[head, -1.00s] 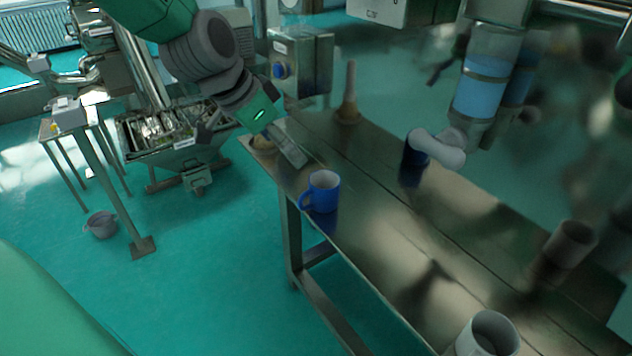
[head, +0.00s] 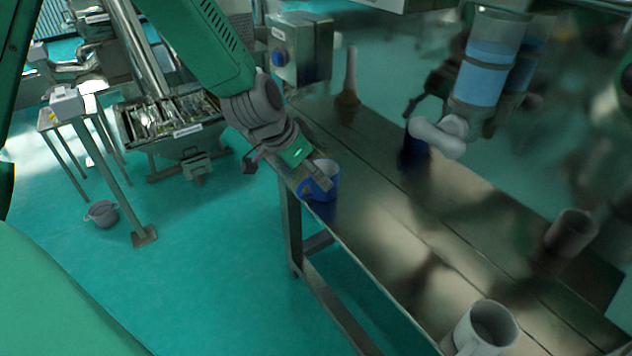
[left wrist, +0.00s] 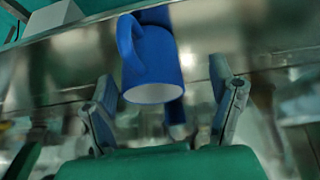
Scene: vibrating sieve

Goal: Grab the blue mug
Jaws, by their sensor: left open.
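The blue mug (head: 327,191), with a white inside, stands upright near the left edge of the steel table (head: 375,235). Its handle points left in the head view. My left gripper (head: 288,170) is open at the mug, and one finger covers part of the mug's rim. In the left wrist view, the mug (left wrist: 152,60) sits between and beyond the spread fingers of my left gripper (left wrist: 165,88), with its handle at upper left. I cannot tell whether a finger touches it. My right gripper is not in view.
A dark blue cup (head: 414,152) stands further back, partly hidden by a white rounded part (head: 438,137). A white mug (head: 485,328) is at the near end, and a grey cup (head: 571,232) is at the right. A control box (head: 300,50) stands behind my arm.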

